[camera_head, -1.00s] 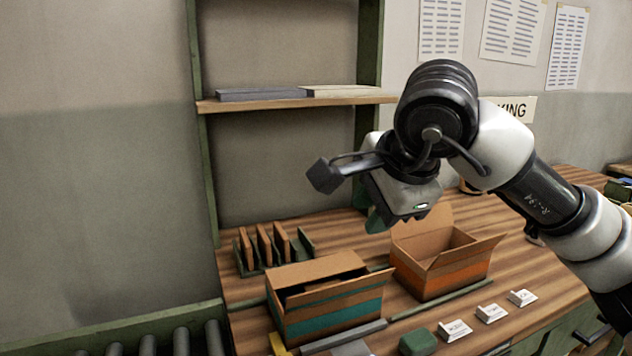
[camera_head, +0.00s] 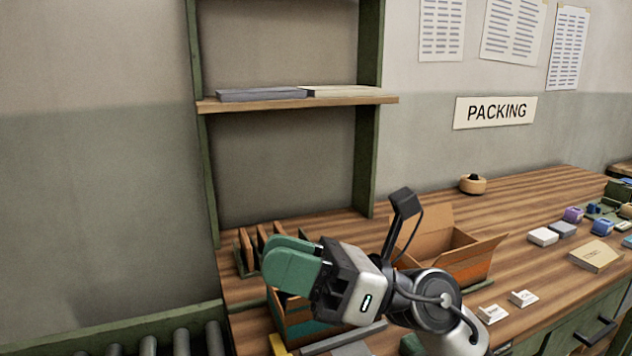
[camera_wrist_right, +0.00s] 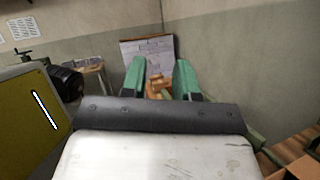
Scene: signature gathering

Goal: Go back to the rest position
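My right gripper (camera_head: 288,260) has green fingers and points left in the head view, above the teal-striped cardboard box and hiding much of it. In the right wrist view its two fingers (camera_wrist_right: 159,75) stand apart, with no object held between them; the background shows in the gap. My right arm comes in from the bottom of the head view, bent low over the bench. My left gripper is in neither view.
The teal-striped box (camera_head: 305,328) and an open orange-striped box (camera_head: 468,265) stand on the wooden bench (camera_head: 545,205). Upright brown dividers (camera_head: 246,248) stand behind. A shelf (camera_head: 330,101) is above; a roller conveyor (camera_head: 182,340) is at lower left. White cards (camera_head: 523,298) lie near the front.

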